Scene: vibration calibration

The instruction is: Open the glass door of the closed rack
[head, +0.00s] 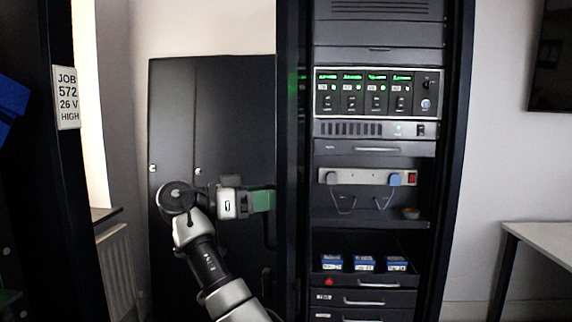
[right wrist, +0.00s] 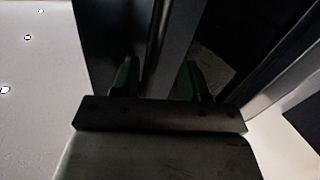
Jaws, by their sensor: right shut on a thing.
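The rack (head: 457,150) stands right of centre in the head view, with its equipment uncovered. Its glass door (head: 293,150) appears swung outward at the rack's left side, seen nearly edge-on, with green reflections on it. My right gripper (head: 266,201) reaches it from the left and is shut at its dark near edge. In the right wrist view, the green fingers (right wrist: 158,82) stand either side of a long bar of the door (right wrist: 178,45); the exact contact is dark. My left gripper is not in view.
A dark cabinet (head: 215,110) stands behind my right arm. A dark post with a JOB sign (head: 67,97) is at the left, near a radiator (head: 118,265). A pale table (head: 545,236) is at the right. The rack holds a lit power unit (head: 370,92) and blue boxes (head: 364,263).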

